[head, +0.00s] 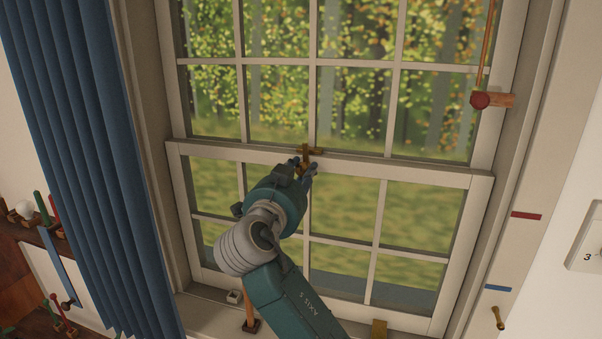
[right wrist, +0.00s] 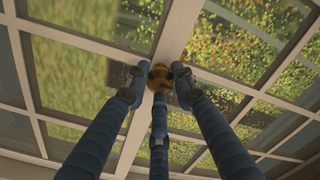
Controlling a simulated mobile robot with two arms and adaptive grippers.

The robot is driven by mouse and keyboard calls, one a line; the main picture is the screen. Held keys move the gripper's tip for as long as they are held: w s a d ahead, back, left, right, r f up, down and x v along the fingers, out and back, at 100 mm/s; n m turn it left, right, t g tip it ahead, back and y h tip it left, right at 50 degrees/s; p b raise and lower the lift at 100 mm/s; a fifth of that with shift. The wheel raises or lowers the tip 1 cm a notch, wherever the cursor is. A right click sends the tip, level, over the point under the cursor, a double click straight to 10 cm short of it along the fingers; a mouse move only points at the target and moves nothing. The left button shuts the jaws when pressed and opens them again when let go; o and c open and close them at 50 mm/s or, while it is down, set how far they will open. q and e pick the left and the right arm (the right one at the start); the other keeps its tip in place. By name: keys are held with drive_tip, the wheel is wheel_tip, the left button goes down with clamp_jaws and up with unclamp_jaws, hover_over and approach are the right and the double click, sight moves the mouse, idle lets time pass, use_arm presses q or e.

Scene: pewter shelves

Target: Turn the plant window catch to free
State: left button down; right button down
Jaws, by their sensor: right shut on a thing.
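The brass window catch (head: 306,153) sits on the meeting rail in the middle of the sash window (head: 420,175). My right gripper (head: 304,168) reaches up to it from below and is shut on it. In the right wrist view the blue fingers of the gripper (right wrist: 158,88) close around the round brass part of the catch (right wrist: 160,74). The fingers partly hide the catch, and I cannot tell its exact angle. My left gripper is not in view.
A blue curtain (head: 90,130) hangs at the left of the window. Red (head: 526,216) and blue (head: 498,288) strips mark the right side. A shelf with several small items (head: 45,225) stands at lower left.

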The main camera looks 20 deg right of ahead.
drive_tip(key=shift+n+b, duration=0.4)
drive_tip(key=shift+n, duration=0.7)
drive_tip(key=shift+r+n, duration=0.1)
drive_tip(key=shift+n, duration=1.7)
drive_tip(key=n, duration=0.2)
drive_tip(key=shift+r+n, duration=0.15)
drive_tip(key=shift+n, duration=0.15)
drive_tip(key=n+p, duration=0.1)
drive_tip(key=n, duration=0.3)
drive_tip(key=shift+r+n+p, duration=0.1)
drive_tip(key=shift+n+p, duration=0.2)
drive_tip(key=shift+p, duration=0.05)
drive_tip(key=shift+n+p, duration=1.1)
drive_tip(key=shift+n, duration=1.1)
